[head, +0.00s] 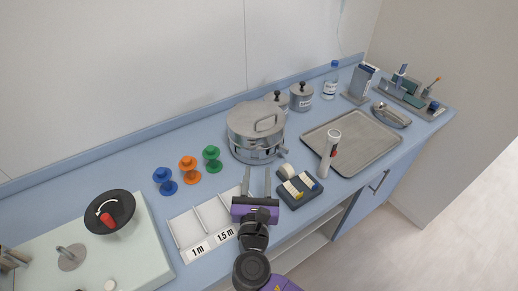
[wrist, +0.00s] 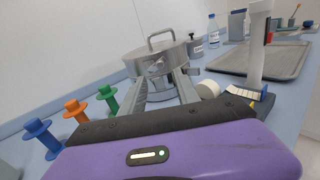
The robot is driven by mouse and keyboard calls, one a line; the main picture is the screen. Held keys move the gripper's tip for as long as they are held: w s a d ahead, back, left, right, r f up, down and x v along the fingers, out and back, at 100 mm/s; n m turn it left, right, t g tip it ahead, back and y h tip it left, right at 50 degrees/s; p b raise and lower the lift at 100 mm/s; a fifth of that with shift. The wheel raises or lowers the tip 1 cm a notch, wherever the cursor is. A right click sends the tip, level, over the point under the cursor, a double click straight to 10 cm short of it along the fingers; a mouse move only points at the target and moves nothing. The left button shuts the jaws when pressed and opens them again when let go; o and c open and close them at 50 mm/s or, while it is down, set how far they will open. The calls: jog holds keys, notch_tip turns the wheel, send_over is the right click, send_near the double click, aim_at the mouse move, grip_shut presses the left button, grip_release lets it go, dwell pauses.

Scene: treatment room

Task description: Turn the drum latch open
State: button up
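The metal drum (head: 256,122) stands on the blue counter, with a lid and a loop handle on top. It also shows in the wrist view (wrist: 150,58), straight ahead of my gripper. A small metal fitting (head: 283,153) juts from the drum's front right side; I cannot tell for sure that it is the latch or how it is turned. My gripper (head: 257,172) is in front of the drum, over the counter's front part. In the wrist view its two fingers (wrist: 160,77) are apart with nothing between them. They hide part of the drum's lower front.
A metal tray (head: 351,165) lies farther right. Blue, orange and green (head: 212,158) knobbed pieces stand left. A labelled white tray (head: 187,228) lies front left.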

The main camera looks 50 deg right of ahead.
aim_at(259, 151)
jog(key=shift+p+x, duration=0.75)
jog(key=shift+x, duration=3.15)
grip_shut()
